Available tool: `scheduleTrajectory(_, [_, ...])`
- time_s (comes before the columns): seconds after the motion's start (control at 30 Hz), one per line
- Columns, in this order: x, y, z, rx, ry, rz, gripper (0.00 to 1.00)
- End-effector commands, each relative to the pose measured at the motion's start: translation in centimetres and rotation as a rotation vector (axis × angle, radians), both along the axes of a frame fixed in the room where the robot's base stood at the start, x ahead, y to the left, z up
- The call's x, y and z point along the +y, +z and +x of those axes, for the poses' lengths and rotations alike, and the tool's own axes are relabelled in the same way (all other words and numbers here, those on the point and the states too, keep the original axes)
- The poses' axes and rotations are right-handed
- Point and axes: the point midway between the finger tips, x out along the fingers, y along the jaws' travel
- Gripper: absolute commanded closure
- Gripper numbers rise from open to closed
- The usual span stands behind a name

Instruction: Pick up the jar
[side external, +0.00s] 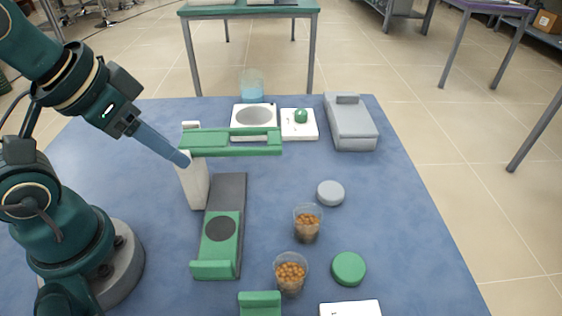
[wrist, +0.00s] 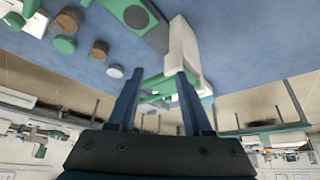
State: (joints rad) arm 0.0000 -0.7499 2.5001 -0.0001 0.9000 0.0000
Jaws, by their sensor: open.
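Two clear jars with brown round contents stand on the blue table: the farther jar (side external: 307,224) and the nearer jar (side external: 290,274). They also show in the wrist view, as the farther jar (wrist: 98,50) and the nearer jar (wrist: 75,22). A grey round lid (side external: 330,193) lies beside the farther jar, and a green round lid (side external: 349,268) beside the nearer one. My gripper (side external: 185,159) is up left of both jars, appearing by the pale upright and green bar. In the wrist view my gripper (wrist: 158,74) has its fingers apart, with no jar between them.
A green bar (side external: 232,141) is carried on a pale upright (side external: 194,182), with a dark and green stand (side external: 222,245) in front. Behind are a scale (side external: 239,128), a white plate with a green knob (side external: 301,116) and a grey device (side external: 350,125). The table's right side is clear.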

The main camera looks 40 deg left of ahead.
Motion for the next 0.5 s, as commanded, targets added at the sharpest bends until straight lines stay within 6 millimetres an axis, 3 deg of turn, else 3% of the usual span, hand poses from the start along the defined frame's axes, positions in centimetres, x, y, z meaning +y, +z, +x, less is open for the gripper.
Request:
scheduleTrajectory(0.03, [0.0, 0.0, 0.0, 0.0, 0.0, 0.0, 0.5])
scheduleTrajectory(0.13, [0.0, 0.0, 0.0, 0.0, 0.0, 0.0, 0.12])
scheduleTrajectory(0.5, [0.0, 0.0, 0.0, 0.0, -0.019, 0.01, 0.1])
